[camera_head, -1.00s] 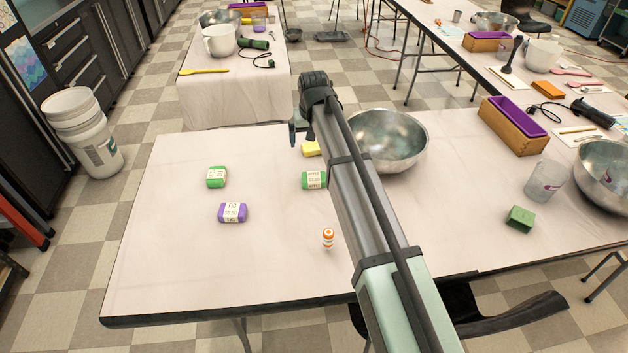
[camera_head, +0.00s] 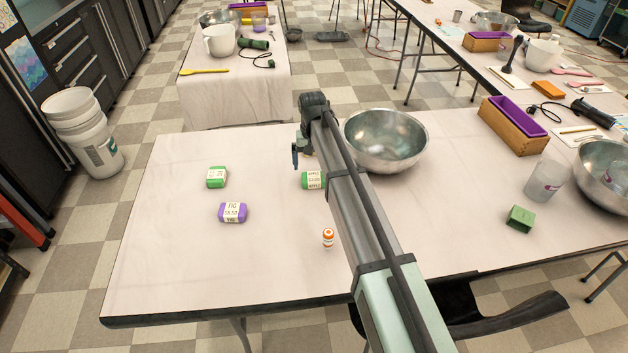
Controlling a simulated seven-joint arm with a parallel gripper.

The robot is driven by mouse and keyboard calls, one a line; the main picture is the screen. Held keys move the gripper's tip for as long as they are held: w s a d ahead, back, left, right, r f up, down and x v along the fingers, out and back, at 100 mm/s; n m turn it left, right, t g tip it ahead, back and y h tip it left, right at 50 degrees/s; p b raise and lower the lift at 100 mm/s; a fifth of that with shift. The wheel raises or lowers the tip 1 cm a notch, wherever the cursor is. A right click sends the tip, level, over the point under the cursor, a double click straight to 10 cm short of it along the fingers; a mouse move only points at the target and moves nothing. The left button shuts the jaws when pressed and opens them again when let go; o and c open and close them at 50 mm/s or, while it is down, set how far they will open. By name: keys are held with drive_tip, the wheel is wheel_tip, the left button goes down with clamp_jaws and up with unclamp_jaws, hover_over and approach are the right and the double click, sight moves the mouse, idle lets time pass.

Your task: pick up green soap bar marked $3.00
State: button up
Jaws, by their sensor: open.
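Two green soap bars with pale paper bands lie on the near table (camera_head: 150,270). One green bar (camera_head: 312,180) is at the middle, partly covered by my arm on its right; its band seems to read APPLE with a price line I cannot read surely. The other green bar (camera_head: 217,177) is farther left; its band is turned and too small to read. My gripper (camera_head: 296,160) is open and empty, pointing down, just behind and left of the middle green bar in the picture. Its far finger is hard to see, and its height above the table is unclear.
A purple soap bar (camera_head: 232,212) lies front left, and a small orange-and-white bottle (camera_head: 328,238) in front. A metal bowl (camera_head: 386,138) stands right of my gripper. A green block (camera_head: 520,218) and a clear cup (camera_head: 546,180) are farther right. The table's left front is clear.

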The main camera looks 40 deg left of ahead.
sight(314, 177)
drive_tip(key=shift+w+d+f, duration=0.1)
drive_tip(key=shift+d+f, duration=0.05)
drive_tip(key=shift+f, duration=2.8)
drive_tip(key=c, duration=0.9)
